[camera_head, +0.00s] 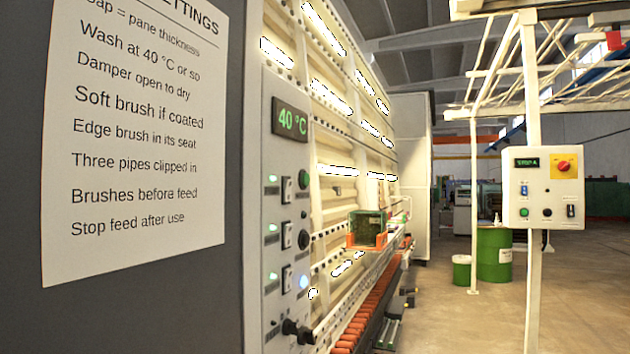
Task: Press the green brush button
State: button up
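The washer's control panel (264,318) stands left of centre, seen at a steep angle. On its right side, a round dark green button (303,180) sits at the top of a column. White rocker switches (288,236) and small lit green lamps (272,227) line up to the left of these. The labels are too small to read, so I cannot confirm which control is the brush one. My gripper is not in view.
A display (290,122) reads 40 °C. Dark knobs (290,327) stick out at the panel's bottom. A settings sheet (140,140) hangs at left. A conveyor with orange rollers (365,310) runs along the washer. A white control box (543,190) on a post has another green button (524,212). Floor at right is open.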

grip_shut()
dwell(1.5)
